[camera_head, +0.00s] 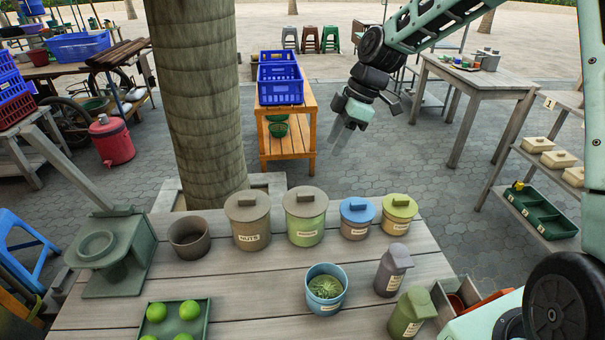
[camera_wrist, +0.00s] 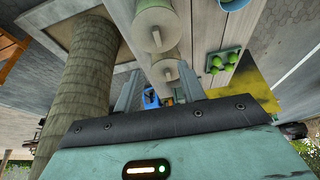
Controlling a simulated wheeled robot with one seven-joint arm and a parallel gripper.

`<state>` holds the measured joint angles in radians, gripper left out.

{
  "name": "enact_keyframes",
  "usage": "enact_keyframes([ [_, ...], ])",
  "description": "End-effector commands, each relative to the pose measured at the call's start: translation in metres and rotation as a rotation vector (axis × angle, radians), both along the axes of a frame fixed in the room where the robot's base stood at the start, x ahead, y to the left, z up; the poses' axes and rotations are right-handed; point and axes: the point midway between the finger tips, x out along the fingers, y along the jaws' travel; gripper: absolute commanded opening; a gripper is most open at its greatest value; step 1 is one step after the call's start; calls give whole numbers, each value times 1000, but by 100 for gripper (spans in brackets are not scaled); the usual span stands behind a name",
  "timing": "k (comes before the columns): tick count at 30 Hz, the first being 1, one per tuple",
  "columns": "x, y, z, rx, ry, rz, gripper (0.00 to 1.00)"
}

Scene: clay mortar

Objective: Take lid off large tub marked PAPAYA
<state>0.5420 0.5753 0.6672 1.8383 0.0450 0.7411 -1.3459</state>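Two large lidded tubs stand on the near table in the head view. The brown one (camera_head: 249,232) has a label that reads NUTS. The green one (camera_head: 306,226) has a brown lid (camera_head: 305,201) with a bar handle; its label is too small to read surely, though it may be PAPAYA. Its lid is on. My gripper (camera_head: 342,133) is raised beyond the table's far edge, above and to the right of the green tub, touching nothing. In the wrist view my gripper (camera_wrist: 159,69) has its two fingers well apart, with nothing between them.
Smaller tubs with a blue lid (camera_head: 357,209) and a yellow-green lid (camera_head: 400,206) stand just right. An open brown pot (camera_head: 189,237) is left of NUTS. A thick trunk (camera_head: 203,110) rises behind the table. A blue open tub (camera_head: 326,287) and lidded canisters stand nearer.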

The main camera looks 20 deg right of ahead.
Motion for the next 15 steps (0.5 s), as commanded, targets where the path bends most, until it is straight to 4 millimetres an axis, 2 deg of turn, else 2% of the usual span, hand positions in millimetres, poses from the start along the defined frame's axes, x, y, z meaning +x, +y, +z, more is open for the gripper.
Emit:
enact_keyframes([
  [1, 3, -4, 7, 4, -6, 3, 40],
  [5, 6, -4, 0, 8, -10, 11, 40],
  [15, 10, 23, -62, 8, -7, 12, 40],
])
